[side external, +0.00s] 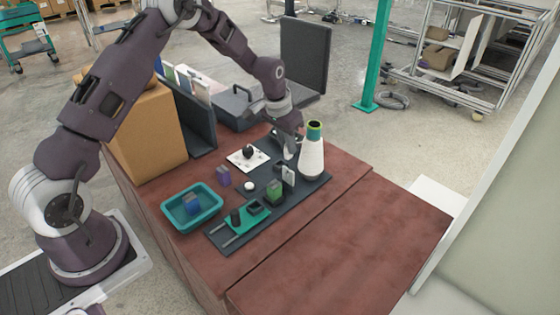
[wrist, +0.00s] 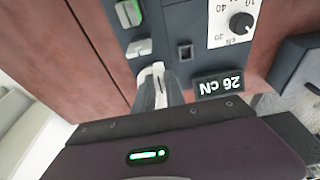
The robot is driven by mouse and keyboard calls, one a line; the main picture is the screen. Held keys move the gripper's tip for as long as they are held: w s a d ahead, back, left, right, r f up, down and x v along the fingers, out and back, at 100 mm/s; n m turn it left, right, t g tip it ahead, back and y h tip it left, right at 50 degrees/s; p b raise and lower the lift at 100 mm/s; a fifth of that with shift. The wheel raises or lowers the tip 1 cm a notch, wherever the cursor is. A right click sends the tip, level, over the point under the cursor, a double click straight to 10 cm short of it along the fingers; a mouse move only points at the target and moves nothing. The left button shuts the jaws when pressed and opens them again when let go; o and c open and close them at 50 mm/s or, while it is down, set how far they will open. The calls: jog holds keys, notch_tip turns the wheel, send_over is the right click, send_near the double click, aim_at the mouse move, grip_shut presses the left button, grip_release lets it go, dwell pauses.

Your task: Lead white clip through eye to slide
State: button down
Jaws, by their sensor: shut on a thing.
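My gripper (side external: 287,148) is low over the far end of a dark strip, just left of a white yarn cone (side external: 312,155). In the wrist view my gripper (wrist: 160,82) is shut on a small white clip (wrist: 157,68), which shows between its fingertips. A pale upright piece (side external: 288,174), which looks like the eye, stands nearer than the gripper on the strip. It shows from above in the wrist view (wrist: 138,47), apart from the clip. A teal slide (side external: 246,217) with rails lies at the strip's near end. The eye's opening and any thread are too small to see.
A green block (side external: 274,191) stands between eye and slide. A white dial card (side external: 247,158) lies left of the strip. A teal tray (side external: 192,207) holds a blue item. The red tabletop's front right (side external: 345,240) is clear.

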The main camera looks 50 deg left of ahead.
jog(key=shift+s, duration=0.1)
jog(key=s, duration=0.7)
jog(key=shift+s, duration=0.3)
jog(key=s+d, duration=0.2)
jog(key=s, duration=0.5)
jog(key=shift+s+d, duration=0.35)
jog(key=shift+s, duration=0.05)
jog(key=shift+s+x, duration=0.2)
jog(key=shift+x, duration=0.65)
jog(key=shift+s+x, duration=0.2)
jog(key=shift+x, duration=0.65)
jog(key=shift+s+x, duration=0.2)
jog(key=shift+x, duration=0.6)
jog(key=shift+f, duration=0.5)
